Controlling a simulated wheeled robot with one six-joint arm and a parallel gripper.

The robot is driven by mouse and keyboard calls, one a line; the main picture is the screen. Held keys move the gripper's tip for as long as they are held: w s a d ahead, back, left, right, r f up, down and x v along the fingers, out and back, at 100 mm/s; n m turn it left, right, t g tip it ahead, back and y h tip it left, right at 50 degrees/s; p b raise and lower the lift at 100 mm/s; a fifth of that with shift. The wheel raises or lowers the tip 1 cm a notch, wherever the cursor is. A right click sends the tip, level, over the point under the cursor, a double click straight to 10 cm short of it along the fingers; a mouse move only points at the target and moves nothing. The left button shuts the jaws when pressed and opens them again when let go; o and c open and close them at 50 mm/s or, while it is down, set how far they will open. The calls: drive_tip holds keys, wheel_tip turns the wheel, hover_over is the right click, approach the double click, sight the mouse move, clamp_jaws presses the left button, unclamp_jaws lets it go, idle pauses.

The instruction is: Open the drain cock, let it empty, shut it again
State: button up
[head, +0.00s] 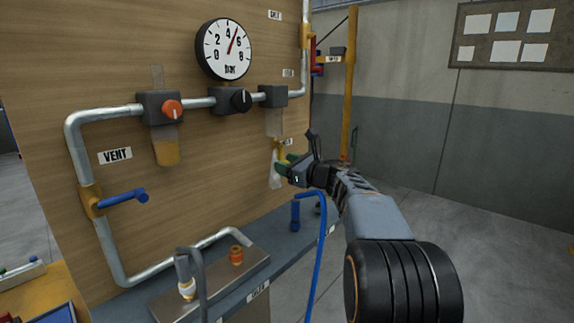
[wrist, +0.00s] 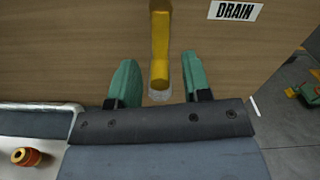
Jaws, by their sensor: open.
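The yellow drain cock (head: 281,151) sits below the right-hand clear bowl (head: 274,122) on the board. In the wrist view its yellow body (wrist: 160,45) points down between the green fingers of my gripper (wrist: 158,68), beside the DRAIN label (wrist: 234,10). The fingers stand apart on either side of it, with visible gaps. In the head view my gripper (head: 284,165) is just below and right of the cock. A pale cone shape (head: 274,178) shows under the cock; I cannot tell if it is flowing liquid. The cock's handle position is unclear.
A gauge (head: 223,49), a red knob (head: 172,109), a black knob (head: 240,100) and a blue vent lever (head: 125,198) are on the board. A blue hose (head: 319,245) hangs by the bench edge. Open floor (head: 480,220) lies right.

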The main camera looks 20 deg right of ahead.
clamp_jaws()
idle(0.4)
